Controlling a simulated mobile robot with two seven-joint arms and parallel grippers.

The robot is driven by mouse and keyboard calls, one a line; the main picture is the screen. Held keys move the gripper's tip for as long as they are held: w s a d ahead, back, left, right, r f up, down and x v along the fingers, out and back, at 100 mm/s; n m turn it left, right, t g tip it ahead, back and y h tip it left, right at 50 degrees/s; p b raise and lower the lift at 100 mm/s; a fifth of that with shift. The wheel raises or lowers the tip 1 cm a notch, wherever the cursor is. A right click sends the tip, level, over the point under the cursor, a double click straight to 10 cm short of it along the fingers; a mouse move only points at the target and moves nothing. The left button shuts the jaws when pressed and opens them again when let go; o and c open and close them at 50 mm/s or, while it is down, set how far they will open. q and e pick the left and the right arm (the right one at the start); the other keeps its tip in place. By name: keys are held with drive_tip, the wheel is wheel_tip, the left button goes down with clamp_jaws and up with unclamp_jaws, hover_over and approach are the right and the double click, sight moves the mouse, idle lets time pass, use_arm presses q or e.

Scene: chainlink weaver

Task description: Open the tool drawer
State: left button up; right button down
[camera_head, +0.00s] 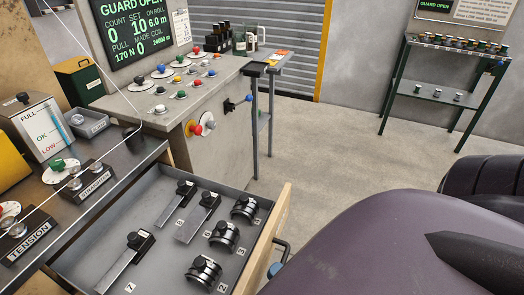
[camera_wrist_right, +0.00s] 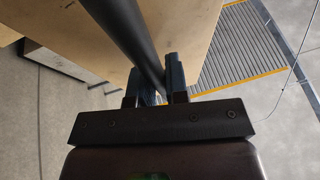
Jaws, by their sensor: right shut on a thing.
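The tool drawer (camera_head: 113,231) stands pulled out in the head view, with its grey inside and wooden front (camera_head: 266,238) showing. Several numbered black-knobbed tools and round black clamps lie in it. The dark bar handle (camera_head: 284,246) sticks out from the outer side of the drawer front. My right gripper (camera_wrist_right: 153,84) is shut on this handle; in the right wrist view the dark bar (camera_wrist_right: 122,28) passes between its fingers. In the head view only a blue fingertip (camera_head: 275,269) shows beside the handle; my purple arm hides the rest. My left gripper is not in view.
Left of the drawer is a counter with a TENSION block (camera_head: 30,240) and a level box (camera_head: 40,127). Behind is a control console with a green-text screen (camera_head: 138,28) and knobs. A green rack (camera_head: 445,92) stands at the far right. The floor (camera_head: 340,140) between is clear.

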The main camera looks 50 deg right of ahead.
drive_tip(key=shift+s+d, duration=0.15)
drive_tip(key=shift+s, duration=0.3)
drive_tip(key=c, duration=1.1)
unclamp_jaws()
drive_tip(key=s, duration=0.3)
drive_tip(key=s+f, duration=0.1)
drive_tip(key=s, duration=0.3)
drive_tip(key=s+b, duration=0.1)
drive_tip(key=s, duration=0.2)
drive_tip(key=shift+s+a+f, duration=0.25)
drive_tip(key=shift+s+f, duration=0.05)
drive_tip(key=shift+f, duration=0.1)
drive_tip(key=shift+s, duration=0.1)
